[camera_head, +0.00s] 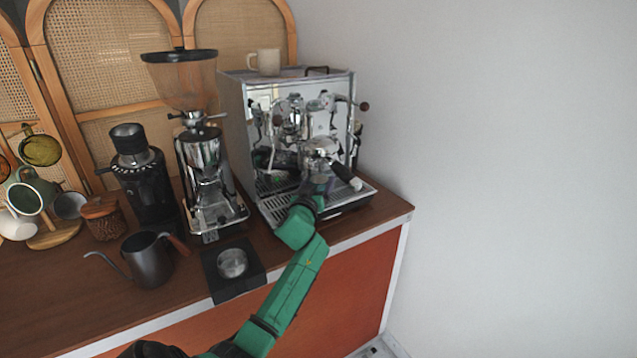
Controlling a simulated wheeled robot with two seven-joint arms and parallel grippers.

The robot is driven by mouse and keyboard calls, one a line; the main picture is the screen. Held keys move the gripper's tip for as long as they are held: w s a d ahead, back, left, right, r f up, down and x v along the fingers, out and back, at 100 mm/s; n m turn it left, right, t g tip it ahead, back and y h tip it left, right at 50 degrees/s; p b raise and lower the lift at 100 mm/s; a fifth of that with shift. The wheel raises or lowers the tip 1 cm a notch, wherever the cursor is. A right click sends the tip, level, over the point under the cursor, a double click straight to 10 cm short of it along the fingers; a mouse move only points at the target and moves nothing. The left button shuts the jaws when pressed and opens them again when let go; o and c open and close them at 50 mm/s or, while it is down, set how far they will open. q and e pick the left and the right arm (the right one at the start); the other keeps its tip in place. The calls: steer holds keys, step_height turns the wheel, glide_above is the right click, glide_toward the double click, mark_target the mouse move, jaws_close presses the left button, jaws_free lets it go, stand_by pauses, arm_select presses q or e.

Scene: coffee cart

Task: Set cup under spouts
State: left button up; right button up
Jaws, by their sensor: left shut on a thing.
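The chrome espresso machine (232,115) stands at the right end of the counter. Its portafilter (322,150) is in the group head, with the dark handle (345,174) pointing to the lower right. My left gripper (316,187), on the green arm, reaches over the front of the drip tray (272,208), just below the portafilter. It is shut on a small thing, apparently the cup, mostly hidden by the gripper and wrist. I cannot tell whether the cup touches the tray. The spouts are too small to make out. My right gripper is out of view.
A cream mug (268,62) sits on top of the machine. Left of it stand a grinder (205,160), a smaller black grinder (148,190), a dark kettle (150,262) and a mug tree. A black mat (222,287) holds a metal cup (232,263). A wall is right.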

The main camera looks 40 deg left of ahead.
arm_select(q)
steer(key=o, duration=1.6)
steer(key=shift+c, duration=0.2)
steer(key=shift+f, duration=0.1)
steer(key=shift+s, duration=0.15)
steer(key=b+v, duration=0.1)
steer(key=v, duration=1.3)
steer(key=shift+s+b, duration=0.15)
steer(key=shift+b, duration=0.2)
steer(key=shift+d, duration=0.1)
